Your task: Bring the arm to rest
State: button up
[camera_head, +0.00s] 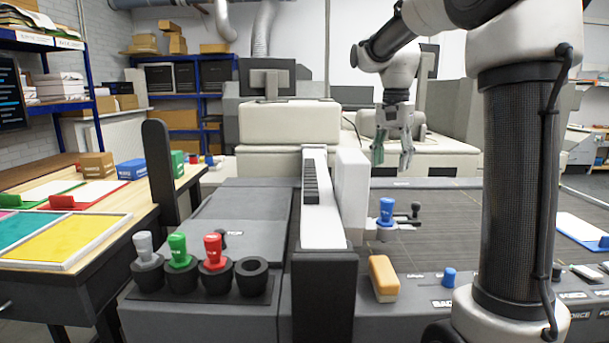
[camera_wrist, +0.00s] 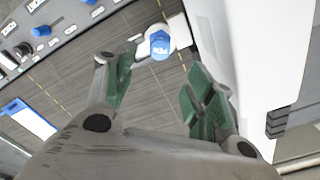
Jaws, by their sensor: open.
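My gripper (camera_head: 393,150) hangs from my arm above the dark bed of the machine, pointing down, at the right of the white upright housing. Its fingers with green pads are spread in the wrist view (camera_wrist: 158,95), with nothing between them. A blue-topped stamp-like handle (camera_head: 387,210) stands upright on a small white holder beside the housing, nearer the head camera than my gripper. It also shows beyond the fingertips in the wrist view (camera_wrist: 160,44), apart from them.
The white housing (camera_head: 352,190) rises close to the left of my gripper. A rack (camera_head: 252,278) holds grey, green and red handles, with one empty socket. An orange-topped block (camera_head: 383,278) sits at the front. A blue clipboard (camera_head: 582,232) lies at right. The dark bed (camera_head: 440,235) has free room.

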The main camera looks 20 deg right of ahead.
jog(key=f+n, duration=0.3)
jog(key=shift+s+n, duration=0.25)
jog(key=shift+n, duration=0.05)
jog(key=s+a+f+n+t, duration=0.2)
jog(key=s+n, duration=0.2)
jog(key=s, duration=0.7)
jog(key=s+a+f+n+t, duration=0.2)
jog(key=s+a+n, duration=0.1)
jog(key=s, duration=0.9)
jog(key=shift+n, duration=0.4)
